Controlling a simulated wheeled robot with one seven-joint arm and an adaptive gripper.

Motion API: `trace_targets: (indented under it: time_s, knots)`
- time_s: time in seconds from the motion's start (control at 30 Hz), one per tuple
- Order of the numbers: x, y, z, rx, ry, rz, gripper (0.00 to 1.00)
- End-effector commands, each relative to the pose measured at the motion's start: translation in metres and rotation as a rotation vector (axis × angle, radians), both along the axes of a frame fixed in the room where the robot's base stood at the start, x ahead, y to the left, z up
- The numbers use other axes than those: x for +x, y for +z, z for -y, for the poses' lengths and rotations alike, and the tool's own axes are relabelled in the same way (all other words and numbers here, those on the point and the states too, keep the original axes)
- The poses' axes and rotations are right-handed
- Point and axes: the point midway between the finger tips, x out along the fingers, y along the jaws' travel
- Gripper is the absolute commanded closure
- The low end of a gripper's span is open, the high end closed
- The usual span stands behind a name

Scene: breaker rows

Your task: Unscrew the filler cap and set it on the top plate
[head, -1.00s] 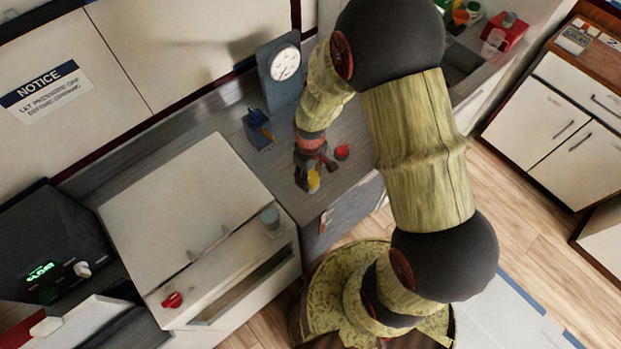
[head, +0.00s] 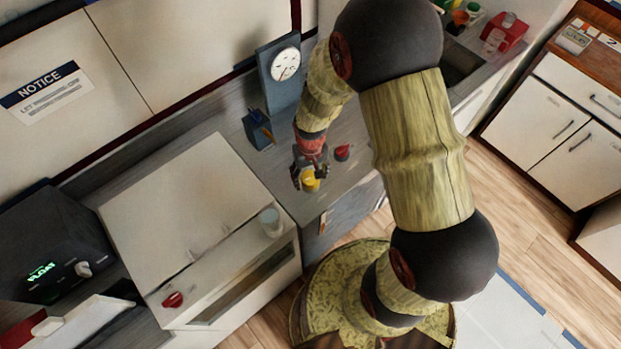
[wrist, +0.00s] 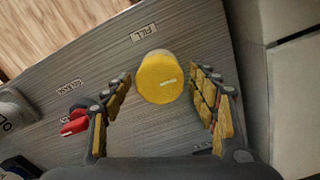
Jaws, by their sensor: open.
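The yellow filler cap (wrist: 160,78) stands on the grey top plate (wrist: 195,32) beside the label "FILL" (wrist: 143,32). My gripper (wrist: 163,92) is open, with one finger on each side of the cap and a visible gap to both. In the head view my gripper (head: 308,184) is low over the plate, with the yellow cap (head: 310,184) showing between its fingers. I cannot tell from these views how far the fingertips reach down beside the cap.
A red knob (wrist: 73,123) sits close beside the left finger; it also shows in the head view (head: 342,152). A gauge (head: 285,64) stands at the back. A white cabinet (head: 190,195) rises left of the plate. Bare plate lies around the cap.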

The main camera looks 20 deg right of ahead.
Motion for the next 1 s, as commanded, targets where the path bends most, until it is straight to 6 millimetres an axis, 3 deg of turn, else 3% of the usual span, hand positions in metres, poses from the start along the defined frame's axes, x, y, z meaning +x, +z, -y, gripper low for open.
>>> trace_targets:
  time_s: [0.7, 1.0]
  knots:
    - [-0.0002, 0.0001, 0.0000, 0.000, -0.903, -0.001, 0.41]
    - [-0.0001, -0.0001, 0.0000, 0.000, -1.088, 0.000, 0.41]
